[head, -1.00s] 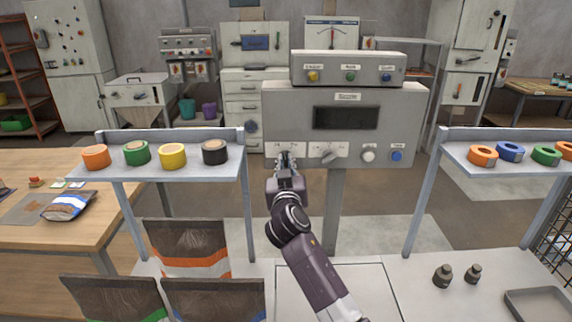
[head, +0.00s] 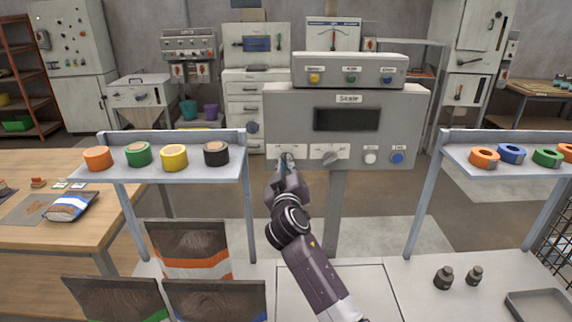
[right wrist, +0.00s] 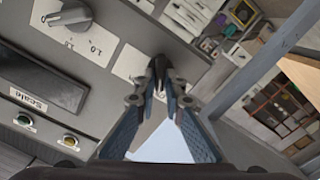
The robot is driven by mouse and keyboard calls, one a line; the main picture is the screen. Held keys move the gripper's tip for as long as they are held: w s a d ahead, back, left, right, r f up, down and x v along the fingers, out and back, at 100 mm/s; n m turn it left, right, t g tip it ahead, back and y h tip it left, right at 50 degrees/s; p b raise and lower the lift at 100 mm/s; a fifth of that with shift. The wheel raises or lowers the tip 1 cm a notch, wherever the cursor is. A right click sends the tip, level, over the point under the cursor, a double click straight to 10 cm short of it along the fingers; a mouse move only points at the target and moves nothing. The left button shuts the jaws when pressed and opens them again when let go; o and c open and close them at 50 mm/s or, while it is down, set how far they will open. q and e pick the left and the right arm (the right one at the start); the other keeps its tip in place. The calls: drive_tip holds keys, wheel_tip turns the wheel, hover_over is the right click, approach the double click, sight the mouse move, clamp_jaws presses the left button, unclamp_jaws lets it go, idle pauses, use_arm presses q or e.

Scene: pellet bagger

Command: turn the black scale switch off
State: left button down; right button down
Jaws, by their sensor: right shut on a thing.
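The scale's grey panel (head: 415,110) faces me, with a dark display (head: 346,118) showing no digits. My right gripper (head: 286,162) is at the panel's lower left, in front of the white switch plate (head: 256,153). In the right wrist view my right gripper (right wrist: 160,88) has its fingertips closed around the small black switch (right wrist: 157,66) at the panel. The fingers hide much of the switch, so its position cannot be read. My left gripper is in neither view.
A grey rotary knob (head: 330,156) sits just right of the gripper, then a white button (head: 370,157) and a blue button (head: 397,158). A shelf with tape rolls (head: 175,157) stands left. Bags (head: 185,240) are below it.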

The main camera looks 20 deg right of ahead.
drive_tip(key=c, duration=2)
unclamp_jaws()
drive_tip(key=v, duration=1.2)
drive_tip(key=shift+f, duration=0.1)
